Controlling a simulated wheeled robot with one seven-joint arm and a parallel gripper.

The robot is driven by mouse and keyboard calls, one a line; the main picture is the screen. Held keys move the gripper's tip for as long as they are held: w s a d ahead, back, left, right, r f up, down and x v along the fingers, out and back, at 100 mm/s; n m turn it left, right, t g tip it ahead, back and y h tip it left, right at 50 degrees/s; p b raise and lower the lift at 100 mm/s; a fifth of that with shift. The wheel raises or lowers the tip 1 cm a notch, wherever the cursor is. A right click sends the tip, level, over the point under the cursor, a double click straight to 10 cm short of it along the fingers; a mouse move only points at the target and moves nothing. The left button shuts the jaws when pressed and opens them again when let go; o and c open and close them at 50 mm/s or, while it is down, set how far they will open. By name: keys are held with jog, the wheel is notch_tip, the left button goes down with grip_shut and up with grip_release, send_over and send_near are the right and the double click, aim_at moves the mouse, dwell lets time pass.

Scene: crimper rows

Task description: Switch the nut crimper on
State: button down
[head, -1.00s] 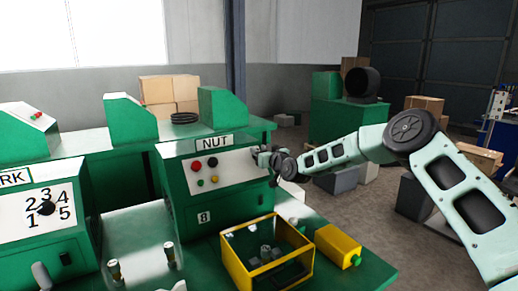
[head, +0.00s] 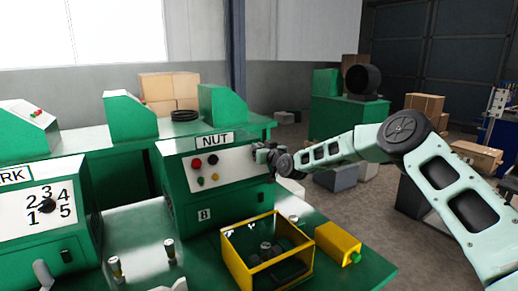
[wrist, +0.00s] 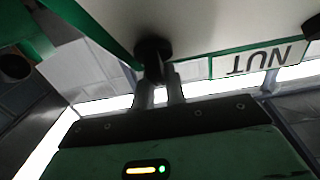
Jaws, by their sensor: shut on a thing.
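The nut crimper (head: 215,190) is a green machine with a white front panel under a NUT sign (head: 214,139). Its panel carries a red button (head: 197,163), a black one (head: 213,160), a green one (head: 200,181) and a yellow one (head: 215,177). My gripper (head: 261,154) is at the panel's right end. In the wrist view its fingers (wrist: 160,88) are shut on a black knob (wrist: 153,50) on the panel. The knob's setting cannot be made out, and the gripper hides it in the head view.
A yellow-framed open box (head: 228,262) and a yellow block (head: 338,243) are on the green bench below my arm. Another green machine with a numbered dial (head: 46,207) stands at the left.

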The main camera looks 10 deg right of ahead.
jog(key=shift+m, duration=0.3)
jog(key=m+h, duration=0.2)
jog(key=shift+m+b, duration=0.35)
jog(key=shift+m, duration=0.05)
jog(key=m+h, duration=0.3)
jog(key=shift+d+r+m, duration=0.1)
jog(key=shift+d+m, duration=0.05)
jog(key=shift+m, duration=0.15)
jog(key=m+h+p, duration=0.1)
jog(key=m, duration=0.1)
jog(key=m+g+h+p, duration=0.1)
jog(key=m, duration=0.1)
jog(key=m+h+p, duration=0.1)
jog(key=m+h, duration=0.1)
jog(key=shift+d+g, duration=0.25)
jog(key=shift+g, duration=0.05)
jog(key=m+g+h+p, duration=0.1)
jog(key=m+p, duration=0.1)
jog(key=m+g+h+p, duration=0.1)
jog(key=m+g+p, duration=0.1)
jog(key=shift+s+d+m, duration=0.1)
jog(key=shift+d+m, duration=0.1)
jog(key=shift+m, duration=0.2)
jog(key=shift+s+d+f+m+g+h+p, duration=0.1)
jog(key=shift+f+m+g+h+p, duration=0.15)
jog(key=shift+m+g+p, duration=0.5)
jog(key=shift+f+m+g+h+p, duration=0.15)
jog(key=shift+f+m+g+p, duration=0.2)
jog(key=shift+m, duration=0.6)
